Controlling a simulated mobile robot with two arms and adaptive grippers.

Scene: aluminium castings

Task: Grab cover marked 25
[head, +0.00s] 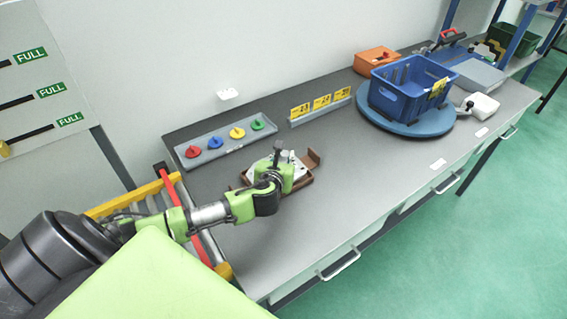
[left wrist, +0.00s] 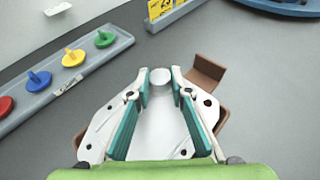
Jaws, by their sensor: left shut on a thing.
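My left gripper (left wrist: 160,76) is over a brown holder (head: 313,158) on the grey bench. In the left wrist view its two fingers are closed in on a pale grey metal part (left wrist: 160,128) with a round end between the fingertips. The gripper is shut on this part. The brown holder's upright end (left wrist: 207,70) shows just beyond the right finger, and its rest is mostly hidden under the gripper. No number can be read on the part, so I cannot tell whether it is the cover marked 25. My right gripper is not in view.
A grey tray (head: 222,149) with red, yellow, blue and green knobs lies behind the gripper. A rack (head: 320,113) of yellow cards stands farther back. A blue crate (head: 402,103) stands on a round blue turntable (head: 431,129). The bench front right of the holder is clear.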

